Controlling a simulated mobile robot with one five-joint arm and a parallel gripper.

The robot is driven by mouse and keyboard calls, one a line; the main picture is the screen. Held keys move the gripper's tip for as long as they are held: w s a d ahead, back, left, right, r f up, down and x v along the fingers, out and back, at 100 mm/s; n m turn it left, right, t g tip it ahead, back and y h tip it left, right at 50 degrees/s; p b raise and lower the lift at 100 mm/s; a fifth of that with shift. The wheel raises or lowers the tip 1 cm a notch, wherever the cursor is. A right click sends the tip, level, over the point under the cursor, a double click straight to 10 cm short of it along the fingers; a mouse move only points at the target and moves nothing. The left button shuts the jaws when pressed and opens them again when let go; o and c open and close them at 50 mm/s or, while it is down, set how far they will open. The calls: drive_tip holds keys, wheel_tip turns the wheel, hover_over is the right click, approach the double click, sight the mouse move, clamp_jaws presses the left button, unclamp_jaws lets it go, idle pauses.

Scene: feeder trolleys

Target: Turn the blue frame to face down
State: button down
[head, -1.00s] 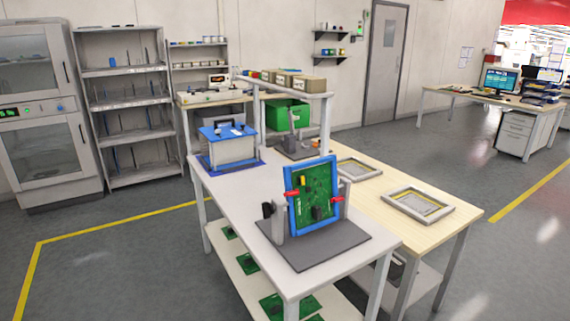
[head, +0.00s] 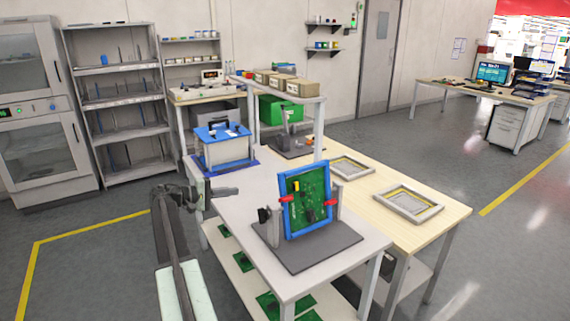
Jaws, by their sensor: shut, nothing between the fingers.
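The blue frame (head: 286,209) holds a green circuit board (head: 306,190) and stands nearly upright, tilted a little, on a dark grey base plate (head: 312,258). Grey posts stand at both sides of it, and red clamps (head: 331,202) sit at its left and right edges. The board's face with dark parts points toward me. My gripper (head: 232,191) is at the left side of the white table, left of the frame and apart from it. It points right, is shut and holds nothing.
A box with a blue lid (head: 222,132) stands on the white table (head: 262,188) behind my gripper. Two grey trays (head: 408,203) lie on the wooden table at the right. Green boards lie on the lower shelf. Open floor lies at the left.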

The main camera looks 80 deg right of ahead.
drive_tip(key=s+d+r+g+p, duration=0.1)
drive_tip(key=s+d+r, duration=0.2)
drive_tip(key=s, duration=0.7)
drive_tip(key=s+d+r+m+g, duration=0.1)
drive_tip(key=s+d+r, duration=0.3)
drive_tip(key=s, duration=0.6)
drive_tip(key=shift+d+r+g+y+p, duration=0.2)
drive_tip(key=shift+d+g+y+p, duration=0.15)
drive_tip(key=shift+g, duration=0.35)
